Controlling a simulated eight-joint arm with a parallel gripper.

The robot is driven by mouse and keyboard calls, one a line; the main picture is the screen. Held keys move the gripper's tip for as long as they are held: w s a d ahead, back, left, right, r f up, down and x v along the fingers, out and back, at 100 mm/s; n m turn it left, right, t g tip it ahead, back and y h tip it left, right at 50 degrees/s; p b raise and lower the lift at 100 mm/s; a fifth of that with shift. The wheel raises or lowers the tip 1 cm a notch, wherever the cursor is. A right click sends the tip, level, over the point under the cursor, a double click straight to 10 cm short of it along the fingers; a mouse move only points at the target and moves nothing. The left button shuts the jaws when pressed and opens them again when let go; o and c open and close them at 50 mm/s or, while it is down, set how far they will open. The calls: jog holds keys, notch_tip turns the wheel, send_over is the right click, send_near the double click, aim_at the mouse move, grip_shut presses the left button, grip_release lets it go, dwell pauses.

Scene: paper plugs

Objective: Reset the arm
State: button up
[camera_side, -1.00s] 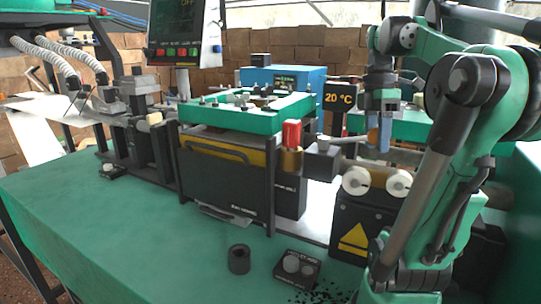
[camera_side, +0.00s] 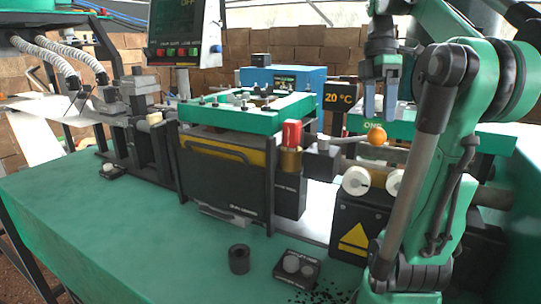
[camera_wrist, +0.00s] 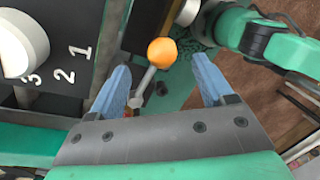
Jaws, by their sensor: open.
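My gripper (camera_side: 379,100) is raised above the machine at the right of the side view, fingers pointing down. In the wrist view its two blue fingers (camera_wrist: 160,88) are spread apart with nothing held between them. An orange ball knob (camera_side: 377,136) on a grey lever sits below the fingers, apart from them. The knob also shows in the wrist view (camera_wrist: 161,52), beyond the fingertips, with its lever running back between the fingers.
A sign reading 20 °C (camera_side: 343,95) stands left of my gripper. A green-framed press (camera_side: 243,112) with a red-topped cylinder (camera_side: 291,133) is further left. A black ring (camera_side: 239,259) and a button box (camera_side: 297,268) lie on the green table (camera_side: 120,230). A numbered dial (camera_wrist: 22,45) shows in the wrist view.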

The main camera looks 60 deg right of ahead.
jog(key=shift+r, duration=0.15)
jog(key=w+a+f+n+t, duration=0.1)
jog(key=w+a+f, duration=0.1)
jog(key=w+a, duration=0.5)
jog(key=w+a+f+n+t, duration=0.1)
jog(key=w+a, duration=0.2)
jog(key=w, duration=0.9)
jog(key=s+a+f+m+t+h, duration=0.1)
jog(key=a+f+m+t, duration=0.5)
jog(key=a+f+m, duration=0.3)
notch_tip(320, 180, down, 5)
jog(key=shift+s+a+r+h, duration=0.2)
jog(key=shift+a+h, duration=0.2)
jog(key=shift+a, duration=0.65)
